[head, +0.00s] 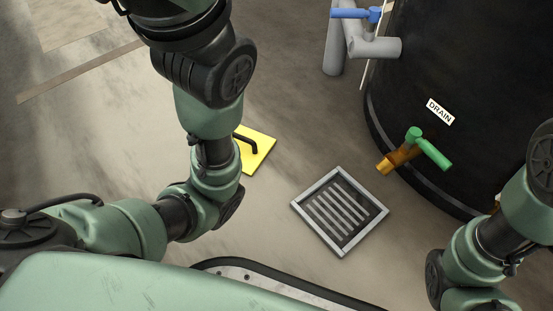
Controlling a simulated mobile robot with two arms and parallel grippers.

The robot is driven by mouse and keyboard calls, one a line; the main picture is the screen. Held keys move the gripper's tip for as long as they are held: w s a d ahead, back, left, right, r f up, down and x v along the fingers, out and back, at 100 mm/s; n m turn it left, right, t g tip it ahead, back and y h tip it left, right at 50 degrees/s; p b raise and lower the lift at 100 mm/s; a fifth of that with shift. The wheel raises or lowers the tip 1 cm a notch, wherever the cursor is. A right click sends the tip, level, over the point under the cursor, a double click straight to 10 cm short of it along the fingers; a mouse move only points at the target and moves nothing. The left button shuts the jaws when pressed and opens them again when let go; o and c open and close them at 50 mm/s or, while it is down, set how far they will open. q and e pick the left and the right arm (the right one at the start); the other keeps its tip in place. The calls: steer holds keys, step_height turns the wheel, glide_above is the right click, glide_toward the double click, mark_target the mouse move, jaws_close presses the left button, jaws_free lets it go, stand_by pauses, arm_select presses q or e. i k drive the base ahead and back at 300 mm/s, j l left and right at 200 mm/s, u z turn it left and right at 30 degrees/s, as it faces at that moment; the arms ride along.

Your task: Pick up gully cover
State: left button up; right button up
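A flat yellow plate with a black bar handle (262,156), which looks like the gully cover, lies on the floor left of the middle in the head view. My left arm hides its left part. A square metal-framed gully with a slatted grate (340,211) is set in the floor to its right, apart from it. My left arm rises across the view in front of the plate, and its gripper is out of the frame. My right arm shows at the lower right edge, and its gripper is also out of the frame.
A large black tank (455,75) labelled DRAIN stands at the right. Its brass tap with a green handle (414,152) juts out near the grate. Grey pipework with a blue-handled valve (357,14) is at the top. The floor between plate and grate is clear.

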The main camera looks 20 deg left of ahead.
mark_target(254, 146)
steer(key=l+u, duration=0.85)
steer(key=i+l, duration=0.05)
